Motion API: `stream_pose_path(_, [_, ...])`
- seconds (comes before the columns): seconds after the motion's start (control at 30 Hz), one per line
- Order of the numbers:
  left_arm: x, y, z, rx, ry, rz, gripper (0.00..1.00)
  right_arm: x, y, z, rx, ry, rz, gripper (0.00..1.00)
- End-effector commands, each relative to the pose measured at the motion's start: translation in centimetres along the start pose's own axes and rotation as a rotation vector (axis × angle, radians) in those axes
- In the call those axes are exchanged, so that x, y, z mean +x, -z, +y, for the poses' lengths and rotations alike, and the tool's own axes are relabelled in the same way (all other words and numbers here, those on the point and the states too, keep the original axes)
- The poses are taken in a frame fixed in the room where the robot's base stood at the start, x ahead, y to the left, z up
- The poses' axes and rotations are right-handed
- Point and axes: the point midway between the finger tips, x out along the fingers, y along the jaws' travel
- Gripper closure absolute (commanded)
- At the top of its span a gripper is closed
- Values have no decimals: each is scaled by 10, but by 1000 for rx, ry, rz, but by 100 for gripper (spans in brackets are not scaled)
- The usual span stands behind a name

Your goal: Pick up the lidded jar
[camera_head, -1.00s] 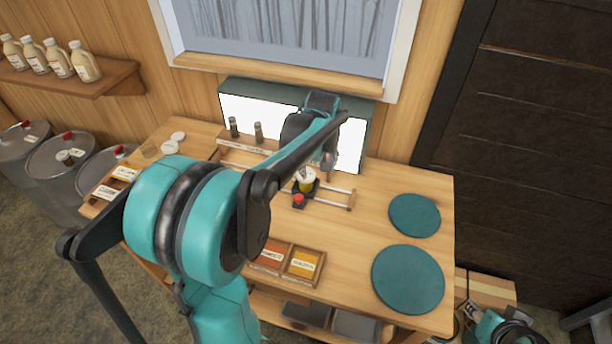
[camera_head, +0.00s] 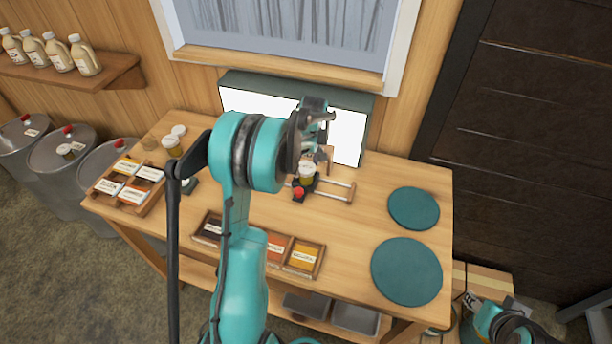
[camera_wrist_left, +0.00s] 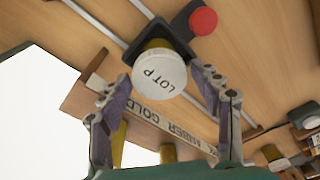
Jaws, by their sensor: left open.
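The lidded jar (camera_head: 306,174), amber with a white lid, stands on a small dark stand with a red knob on the table. In the left wrist view its white lid (camera_wrist_left: 160,78) reads "LOT P" and faces the camera. My left gripper (camera_head: 319,157) is over the jar at the back of the table. In the left wrist view its open fingers (camera_wrist_left: 160,92) appear on either side below the lid, with nothing held between them. Whether they touch the jar cannot be told.
Metal rails (camera_head: 338,190) run beside the stand. A lit panel (camera_head: 348,139) stands behind it. Other white-lidded jars (camera_head: 172,146) stand at the left. Labelled trays (camera_head: 132,186) lie at the left and front. Two round teal mats (camera_head: 406,271) lie at the right.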

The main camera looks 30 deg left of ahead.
Motion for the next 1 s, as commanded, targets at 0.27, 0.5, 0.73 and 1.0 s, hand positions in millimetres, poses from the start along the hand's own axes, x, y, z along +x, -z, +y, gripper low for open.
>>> stream_pose_path(0.27, [14, 0, 0, 0, 0, 0, 36, 2, -2, 0, 0, 0, 0, 60])
stream_pose_path(0.5, [14, 0, 0, 0, 0, 0, 84, 2, -2, 0, 0, 0, 0, 60])
stream_pose_path(0.73, [14, 0, 0, 0, -1, 0, 89, 2, -2, 0, 0, 0, 0, 60])
stream_pose_path(1.0, [-4, 2, 0, 0, -1, 0, 89, -2, 1, 0, 0, 0, 0, 60])
